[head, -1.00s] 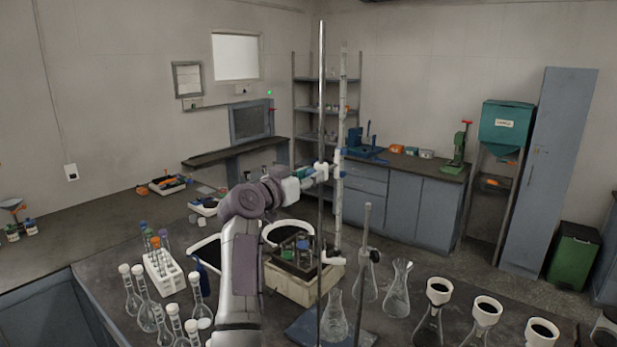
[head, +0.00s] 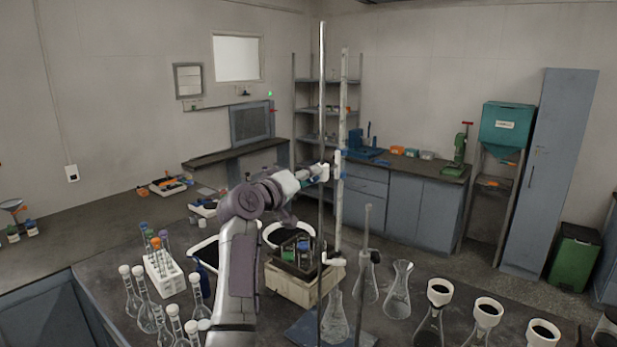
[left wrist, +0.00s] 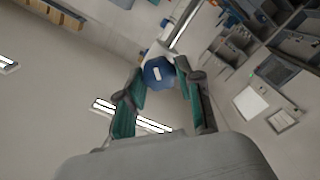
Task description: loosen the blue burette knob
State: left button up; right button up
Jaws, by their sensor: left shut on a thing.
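The blue knob (left wrist: 158,73) shows in the left wrist view as a faceted blue cap with a small white mark, in front of a white clamp body. My left gripper (left wrist: 162,78) has its two teal-padded fingers on either side of the knob and is shut on it. In the head view my left gripper (head: 308,174) reaches the white clamp (head: 323,172) on the tall metal rod (head: 322,100). The burette (head: 343,110) stands upright just right of the rod. The knob is hard to make out in the head view. My right gripper is not in view.
Glass flasks (head: 398,290) stand to the right. A test tube rack (head: 165,278) and several volumetric flasks stand at the left. Space above the arm is clear.

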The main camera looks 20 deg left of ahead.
pick_arm(q)
jog(key=shift+f+n, duration=0.15)
jog(key=shift+n, duration=4.05)
jog(key=o, duration=1.2)
jog(key=shift+c, duration=0.2)
jog(key=v, duration=1.2)
